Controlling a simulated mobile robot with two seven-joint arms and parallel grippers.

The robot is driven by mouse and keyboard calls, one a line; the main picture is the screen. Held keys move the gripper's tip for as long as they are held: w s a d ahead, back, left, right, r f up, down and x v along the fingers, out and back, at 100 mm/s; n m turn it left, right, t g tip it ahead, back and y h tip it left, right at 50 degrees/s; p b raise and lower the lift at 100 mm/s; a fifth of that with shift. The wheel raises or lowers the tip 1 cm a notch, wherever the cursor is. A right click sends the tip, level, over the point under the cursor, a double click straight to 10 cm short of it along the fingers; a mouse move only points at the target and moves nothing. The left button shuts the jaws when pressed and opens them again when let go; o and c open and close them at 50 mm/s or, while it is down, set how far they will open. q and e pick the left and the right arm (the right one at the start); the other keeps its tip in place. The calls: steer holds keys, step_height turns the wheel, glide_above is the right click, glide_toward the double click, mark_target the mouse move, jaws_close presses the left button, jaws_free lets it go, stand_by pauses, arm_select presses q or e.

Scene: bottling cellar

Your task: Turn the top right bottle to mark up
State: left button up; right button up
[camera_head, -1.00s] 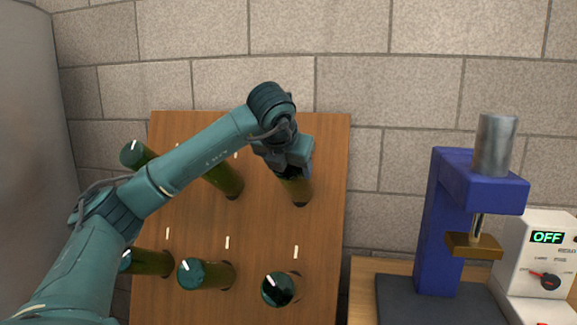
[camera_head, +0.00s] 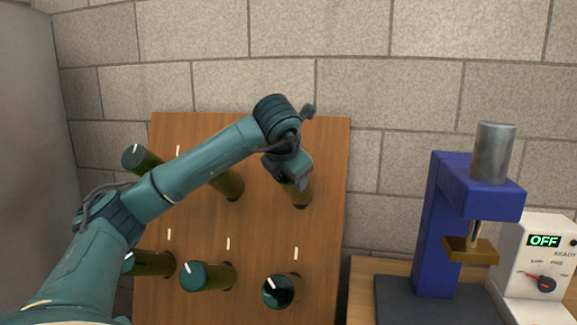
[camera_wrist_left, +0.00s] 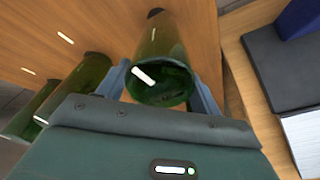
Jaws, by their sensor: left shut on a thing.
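The top right bottle (camera_head: 302,190) is green and sticks out of its hole in the wooden board (camera_head: 325,150). My left gripper (camera_head: 289,177) is shut around its outer end, with one finger on each side in the left wrist view (camera_wrist_left: 160,88). There the bottle (camera_wrist_left: 172,45) shows its round end with a white mark (camera_wrist_left: 143,75) running from near the middle toward the upper-left rim. This mark looks roughly parallel to the white ticks (camera_wrist_left: 65,37) on the board. In the head view the gripper hides the bottle's end. My right gripper is not in view.
Several other green bottles stick out of the board, including the bottom right bottle (camera_head: 281,291). My left arm partly covers the upper row. A blue press (camera_head: 440,220) and a white box reading OFF (camera_head: 545,240) stand at the right. A block wall lies behind.

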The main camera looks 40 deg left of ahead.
arm_select(q)
steer(key=shift+r+m+p, duration=0.1)
steer(key=shift+m+p, duration=0.25)
steer(key=shift+m, duration=0.95)
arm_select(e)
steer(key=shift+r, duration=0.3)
arm_select(q)
steer(key=o, duration=1)
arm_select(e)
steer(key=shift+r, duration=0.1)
arm_select(q)
steer(key=p+v, duration=0.1)
steer(key=v, duration=1.2)
steer(key=shift+d, duration=0.2)
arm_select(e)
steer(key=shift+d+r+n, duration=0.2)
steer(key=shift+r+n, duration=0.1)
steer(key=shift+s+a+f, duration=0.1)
